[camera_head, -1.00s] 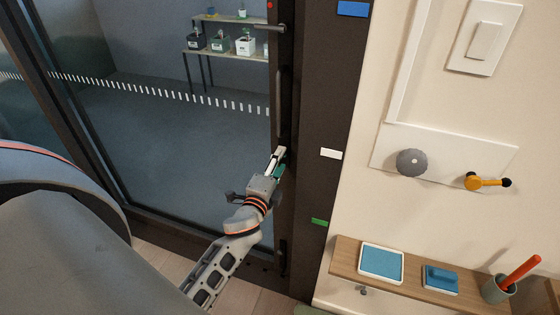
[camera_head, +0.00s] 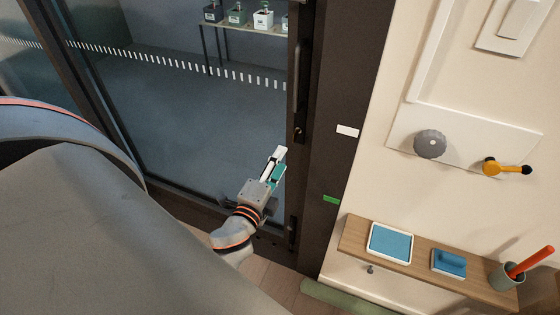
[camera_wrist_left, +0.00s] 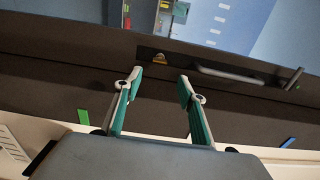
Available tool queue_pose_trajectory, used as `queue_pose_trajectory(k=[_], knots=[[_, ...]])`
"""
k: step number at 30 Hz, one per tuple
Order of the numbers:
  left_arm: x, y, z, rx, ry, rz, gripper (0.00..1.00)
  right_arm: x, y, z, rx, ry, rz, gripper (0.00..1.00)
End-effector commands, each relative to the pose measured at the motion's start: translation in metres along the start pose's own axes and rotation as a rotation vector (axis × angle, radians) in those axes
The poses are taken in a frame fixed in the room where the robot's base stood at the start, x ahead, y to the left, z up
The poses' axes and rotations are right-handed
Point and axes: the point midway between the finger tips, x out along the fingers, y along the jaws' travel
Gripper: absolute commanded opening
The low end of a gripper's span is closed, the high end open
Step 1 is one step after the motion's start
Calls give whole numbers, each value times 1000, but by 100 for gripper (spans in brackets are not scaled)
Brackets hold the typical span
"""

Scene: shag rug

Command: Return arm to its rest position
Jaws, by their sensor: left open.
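My left gripper (camera_head: 272,166) is in front of the glass door (camera_head: 190,120), close to its dark edge frame. In the left wrist view the left gripper (camera_wrist_left: 160,90) is open, with its two green-lined fingers apart and nothing between them. Beyond the fingertips is the dark door frame (camera_wrist_left: 100,60) with a small brass lock (camera_wrist_left: 158,57) and a grey bar handle (camera_wrist_left: 230,73). The upright handle (camera_head: 302,75) also shows in the head view, above and right of the gripper. The right gripper is out of view.
A wooden shelf (camera_head: 420,275) on the right wall holds a blue-topped tray (camera_head: 391,241), a blue block (camera_head: 449,262) and a cup (camera_head: 507,277) with a red stick. A grey knob (camera_head: 430,144) and a yellow lever (camera_head: 505,168) stick out of the wall. A green roll (camera_head: 345,299) lies below.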

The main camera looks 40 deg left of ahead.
Motion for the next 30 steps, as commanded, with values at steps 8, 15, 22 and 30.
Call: queue_pose_trajectory(k=[8, 15, 22, 30], knots=[[0, 0, 0, 0, 0, 0, 40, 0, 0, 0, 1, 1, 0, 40], [-9, 24, -12, -153, 33, 59, 40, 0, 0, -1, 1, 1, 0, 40], [-59, 111, -55, -662, 81, 337, 40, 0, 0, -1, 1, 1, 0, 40], [-144, 196, -99, -1124, 7, 703, 40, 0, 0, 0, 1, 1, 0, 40]])
